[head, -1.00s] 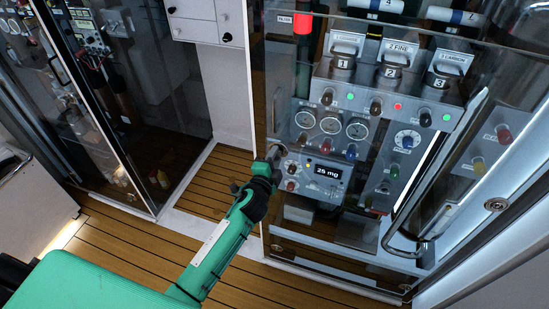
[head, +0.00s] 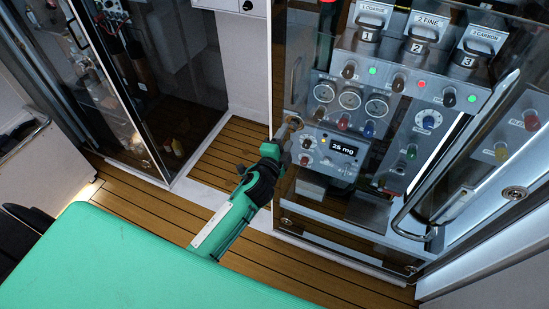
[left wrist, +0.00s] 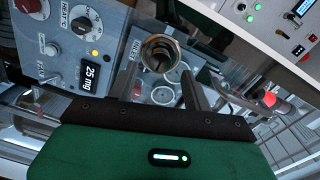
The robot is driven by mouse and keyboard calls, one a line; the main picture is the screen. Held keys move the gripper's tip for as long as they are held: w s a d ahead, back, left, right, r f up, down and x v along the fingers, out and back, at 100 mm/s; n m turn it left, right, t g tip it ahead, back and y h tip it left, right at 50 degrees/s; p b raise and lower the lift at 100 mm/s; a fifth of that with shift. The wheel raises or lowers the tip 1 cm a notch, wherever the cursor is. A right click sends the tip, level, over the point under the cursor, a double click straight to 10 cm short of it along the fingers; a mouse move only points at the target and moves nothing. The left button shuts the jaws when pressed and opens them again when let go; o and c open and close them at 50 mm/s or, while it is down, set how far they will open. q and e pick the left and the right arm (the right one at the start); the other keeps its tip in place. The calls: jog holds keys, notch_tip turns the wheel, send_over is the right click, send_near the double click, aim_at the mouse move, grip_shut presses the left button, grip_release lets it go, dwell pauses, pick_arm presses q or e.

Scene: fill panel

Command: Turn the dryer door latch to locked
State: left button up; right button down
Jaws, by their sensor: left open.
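A round, brass-coloured metal fitting (head: 293,123) sits at the left edge of the glass-fronted control panel; it looks like the latch, though I cannot read its setting. In the left wrist view this ring-like fitting (left wrist: 160,50) lies between the far ends of my fingers. My left gripper (head: 284,131), green and black, reaches up to it from below left. In the left wrist view my left gripper (left wrist: 161,78) is open, with one finger on each side of the fitting; I cannot tell whether they touch it. My right gripper is not in view.
Right of the fitting are a display reading 25 mg (head: 343,147), several knobs and gauges (head: 350,98). A curved metal handle (head: 400,216) stands out at the lower right. A dark glass cabinet (head: 150,90) is at the left; bare wooden floor (head: 228,155) lies between.

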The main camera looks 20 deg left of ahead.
pick_arm(q)
jog(key=s+b, duration=0.2)
jog(key=s, duration=0.7)
jog(key=shift+s+a+r, duration=0.15)
jog(key=shift+s+r, duration=0.1)
jog(key=shift+s, duration=0.05)
jog(key=s+a+f+n+g, duration=0.1)
jog(key=s+f+n+g, duration=0.2)
jog(key=f, duration=1)
jog(key=s+a+f+n+g, duration=0.1)
jog(key=s+f+g, duration=0.25)
jog(key=f, duration=0.95)
jog(key=s+a+f+n+g, duration=0.15)
jog(key=s+f, duration=0.35)
jog(key=f, duration=0.7)
jog(key=s+a+f+n+g, duration=0.1)
jog(key=s+f+n+g, duration=0.1)
jog(key=s+f, duration=0.5)
jog(key=s+a+f+n+g, duration=0.1)
jog(key=s+f+n+g, duration=0.2)
jog(key=s+f, duration=0.4)
jog(key=s+a+f+n+g, duration=0.1)
jog(key=s+f, duration=0.6)
jog(key=s, duration=1.2)
jog(key=shift+n+g+y, duration=0.3)
jog(key=shift+n+g, duration=0.55)
jog(key=shift+g, duration=0.35)
